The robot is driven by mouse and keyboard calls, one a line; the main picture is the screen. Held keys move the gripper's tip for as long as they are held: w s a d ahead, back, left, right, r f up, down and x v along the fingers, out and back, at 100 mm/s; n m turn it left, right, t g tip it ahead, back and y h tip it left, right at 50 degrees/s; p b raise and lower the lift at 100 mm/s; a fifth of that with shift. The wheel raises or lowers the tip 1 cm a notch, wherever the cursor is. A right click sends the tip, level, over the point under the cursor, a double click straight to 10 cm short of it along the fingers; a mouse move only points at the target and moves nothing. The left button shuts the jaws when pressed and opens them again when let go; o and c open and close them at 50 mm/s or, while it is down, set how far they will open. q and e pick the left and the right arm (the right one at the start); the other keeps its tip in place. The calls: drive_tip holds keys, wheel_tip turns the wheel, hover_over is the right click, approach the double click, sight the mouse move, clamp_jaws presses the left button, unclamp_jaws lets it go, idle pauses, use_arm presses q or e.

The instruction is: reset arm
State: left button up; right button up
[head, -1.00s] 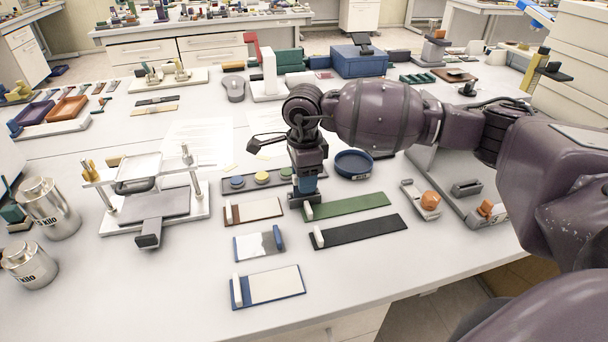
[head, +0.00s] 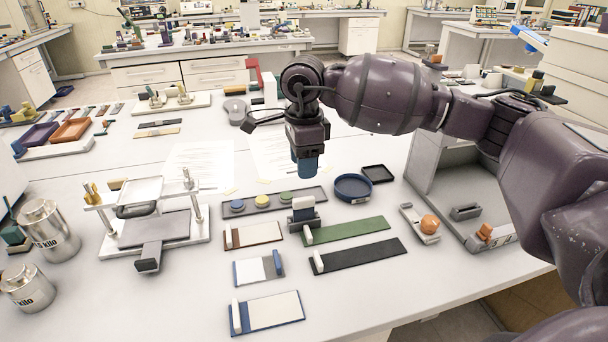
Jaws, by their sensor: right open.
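My right gripper (head: 307,168) hangs pointing down above the middle of the table, its blue fingertips in the air. It is open, and nothing shows between its fingers. Below it, apart from it, a small dark grey block with a pale upright piece (head: 303,212) stands by the end of the green strip (head: 345,230). My left gripper is not in view.
A black strip (head: 360,255), white-topped plates (head: 268,312) and a tray with coloured discs (head: 262,203) lie nearby. A blue round dish (head: 353,187) is right of the gripper. A metal test rig (head: 152,220) and steel weights (head: 47,230) stand left. Bare table lies at front.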

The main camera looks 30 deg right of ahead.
drive_tip(key=shift+r, duration=0.25)
idle(0.4)
